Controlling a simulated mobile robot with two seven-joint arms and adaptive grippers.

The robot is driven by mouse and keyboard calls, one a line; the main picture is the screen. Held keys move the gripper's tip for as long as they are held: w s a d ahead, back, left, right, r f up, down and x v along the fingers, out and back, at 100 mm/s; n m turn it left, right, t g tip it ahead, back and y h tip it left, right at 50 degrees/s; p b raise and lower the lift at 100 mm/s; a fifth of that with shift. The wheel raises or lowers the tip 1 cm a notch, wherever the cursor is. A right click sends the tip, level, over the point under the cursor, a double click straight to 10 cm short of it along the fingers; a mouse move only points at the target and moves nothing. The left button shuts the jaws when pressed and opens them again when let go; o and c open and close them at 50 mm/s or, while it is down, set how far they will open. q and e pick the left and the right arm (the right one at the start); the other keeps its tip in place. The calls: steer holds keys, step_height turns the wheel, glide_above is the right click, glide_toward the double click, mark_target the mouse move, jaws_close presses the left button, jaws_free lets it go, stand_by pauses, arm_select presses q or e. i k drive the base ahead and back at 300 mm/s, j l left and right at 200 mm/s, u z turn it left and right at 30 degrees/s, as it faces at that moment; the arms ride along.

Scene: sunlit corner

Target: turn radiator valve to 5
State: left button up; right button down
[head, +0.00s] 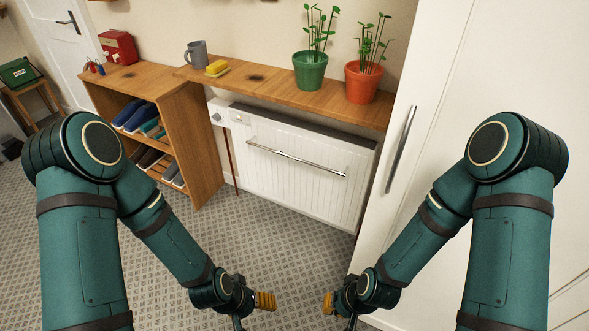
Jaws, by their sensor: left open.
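The white radiator (298,168) is on the wall below a wooden shelf, with a metal rail across its front. At its upper left end is a small white round valve knob (216,117); its numbers are too small to read. My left gripper (265,300) is open and empty, low over the floor in front of the radiator and well apart from the valve. My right gripper (328,302) is to its right, also low and away from the radiator; I cannot tell how its fingers stand.
A wooden shoe rack (196,140) stands close left of the valve. The shelf (275,88) above holds a grey mug (197,54), yellow sponge (216,68), green pot (309,71) and orange pot (362,83). A white cupboard (440,90) borders the right. The tiled floor (265,245) ahead is clear.

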mark_target(216, 117)
steer(key=i+j+u, duration=0.15)
steer(key=u, duration=0.3)
steer(key=i+j+u, duration=0.1)
steer(key=i, duration=0.5)
steer(key=i+j+u, duration=0.1)
steer(key=i+j, duration=0.2)
steer(key=i, duration=0.35)
steer(key=i+z, duration=0.25)
steer(key=z, duration=0.2)
steer(key=i+j+z, duration=0.15)
steer(key=z, duration=0.35)
steer(key=i+j+z, duration=0.2)
steer(key=z, duration=0.25)
steer(key=i, duration=0.05)
